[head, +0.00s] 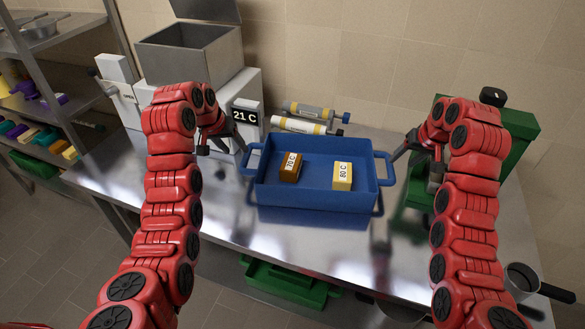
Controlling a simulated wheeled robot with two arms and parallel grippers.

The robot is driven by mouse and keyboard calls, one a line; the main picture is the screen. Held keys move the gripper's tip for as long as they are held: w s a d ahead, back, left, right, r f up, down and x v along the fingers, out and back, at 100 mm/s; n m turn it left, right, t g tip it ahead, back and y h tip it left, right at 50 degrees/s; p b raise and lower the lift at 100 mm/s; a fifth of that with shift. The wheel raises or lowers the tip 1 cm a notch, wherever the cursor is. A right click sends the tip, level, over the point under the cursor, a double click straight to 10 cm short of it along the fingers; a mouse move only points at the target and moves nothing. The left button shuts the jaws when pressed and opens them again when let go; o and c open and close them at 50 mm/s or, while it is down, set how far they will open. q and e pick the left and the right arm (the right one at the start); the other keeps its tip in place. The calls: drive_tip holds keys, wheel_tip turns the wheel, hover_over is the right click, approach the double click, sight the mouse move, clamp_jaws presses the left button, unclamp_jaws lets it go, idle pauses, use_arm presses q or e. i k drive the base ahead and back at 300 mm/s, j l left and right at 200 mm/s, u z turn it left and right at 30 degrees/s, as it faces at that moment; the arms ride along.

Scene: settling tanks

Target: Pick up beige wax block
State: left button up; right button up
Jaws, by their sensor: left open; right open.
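A pale yellow-beige block (342,176) labelled "80 C" sits in the right half of a blue tray (318,217) on the metal table. A brown-orange block (290,167) labelled "70 C" sits to its left in the same tray. My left gripper (226,145) is open and empty, left of the tray near its left handle. My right gripper (412,160) is open and empty, just right of the tray's right handle. Both are apart from the blocks. Parts of the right gripper are hidden by its arm.
A white machine with a metal hopper (190,52) and a "21 C" display (245,117) stands behind on the left. Several cylinders (305,125) lie behind the tray. A green machine (515,140) stands at right. A dark-handled pot (522,278) is at front right.

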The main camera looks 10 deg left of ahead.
sight(342, 180)
drive_tip(key=k, duration=0.55)
drive_tip(key=k+l, duration=0.3)
drive_tip(key=k, duration=0.15)
